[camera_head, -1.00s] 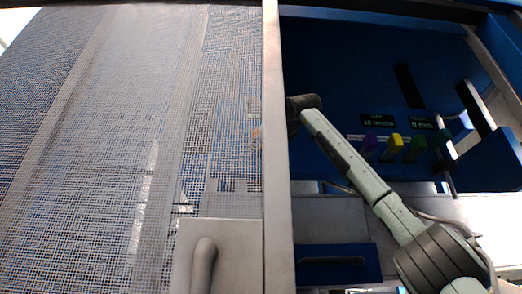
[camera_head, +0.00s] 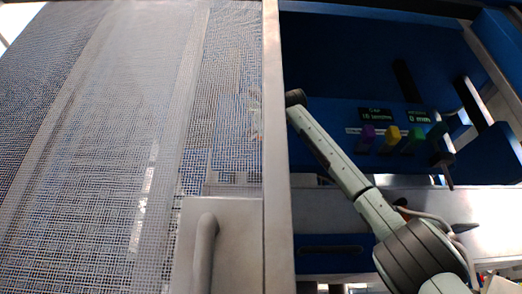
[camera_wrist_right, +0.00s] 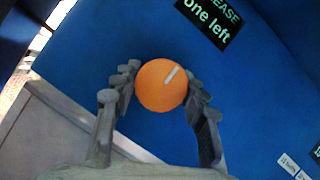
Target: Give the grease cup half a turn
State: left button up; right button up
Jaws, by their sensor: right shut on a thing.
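The grease cup (camera_wrist_right: 160,88) is a round orange knob on a blue panel in the right wrist view. A short white mark on its face points to the upper right. My right gripper (camera_wrist_right: 163,76) has its grey fingers on both sides of the cup and is shut on it. In the head view my right arm reaches up and left to the metal post; its gripper and the cup cannot be made out there. My left gripper is not in view.
A black label (camera_wrist_right: 210,22) reading "one left" sits above the cup. In the head view a mesh guard (camera_head: 110,150) and metal post (camera_head: 277,170) fill the left side. Purple, yellow and green knobs (camera_head: 391,138) sit under small displays (camera_head: 374,115) right of my arm.

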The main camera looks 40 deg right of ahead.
jog(key=shift+f, duration=0.1)
jog(key=o, duration=1.2)
